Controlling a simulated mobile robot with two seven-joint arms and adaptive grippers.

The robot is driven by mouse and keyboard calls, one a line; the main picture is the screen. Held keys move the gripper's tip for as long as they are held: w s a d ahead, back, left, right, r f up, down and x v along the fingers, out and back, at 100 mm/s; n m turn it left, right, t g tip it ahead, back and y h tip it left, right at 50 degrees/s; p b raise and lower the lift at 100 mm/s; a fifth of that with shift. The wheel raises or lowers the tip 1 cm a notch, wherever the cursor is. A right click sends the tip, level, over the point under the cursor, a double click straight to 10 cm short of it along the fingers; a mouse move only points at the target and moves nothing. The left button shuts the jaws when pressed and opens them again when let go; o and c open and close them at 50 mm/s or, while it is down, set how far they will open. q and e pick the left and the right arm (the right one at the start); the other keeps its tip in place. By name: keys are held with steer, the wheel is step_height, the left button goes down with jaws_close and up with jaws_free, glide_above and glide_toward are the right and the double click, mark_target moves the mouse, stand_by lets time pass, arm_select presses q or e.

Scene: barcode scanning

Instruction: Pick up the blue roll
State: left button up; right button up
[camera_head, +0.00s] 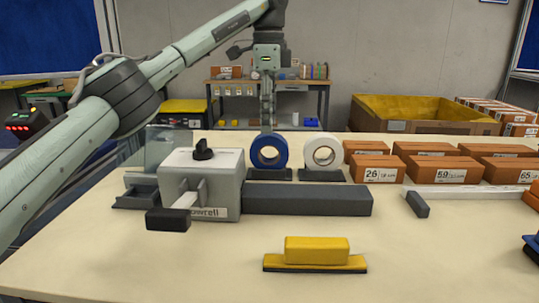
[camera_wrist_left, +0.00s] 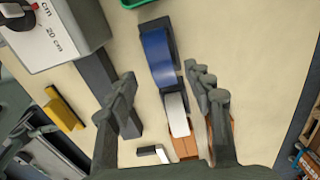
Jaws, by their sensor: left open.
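The blue roll (camera_head: 256,154) stands upright on a dark holder behind the long dark grey block. In the left wrist view, the blue roll (camera_wrist_left: 158,55) lies ahead, between the lines of the two fingers. My left gripper (camera_head: 267,118) points down directly above and slightly behind the roll. It also shows in the left wrist view (camera_wrist_left: 160,78), open with fingers apart and nothing between them. My right gripper is not in view.
A white roll (camera_head: 311,154) stands close on the right, also seen in the wrist view (camera_wrist_left: 176,112). A grey boxy machine (camera_head: 220,172) with a black knob is left. The long dark grey block (camera_head: 305,200) is in front. Orange-brown boxes (camera_head: 376,168) are right. A yellow block (camera_head: 316,250) lies in front.

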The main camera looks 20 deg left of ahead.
mark_target(269, 150)
arm_select(q)
steer(key=shift+d+f+n, duration=0.2)
steer(key=shift+f+n, duration=0.05)
steer(key=shift+n, duration=0.05)
steer(key=shift+f, duration=0.4)
step_height(269, 150, down, 7)
steer(key=shift+w+a+r+b, duration=0.1)
steer(key=shift+w+a+b, duration=0.05)
steer(key=shift+b, duration=0.15)
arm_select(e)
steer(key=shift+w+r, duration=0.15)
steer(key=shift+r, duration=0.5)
arm_select(q)
steer(key=shift+c, duration=0.3)
jaws_close()
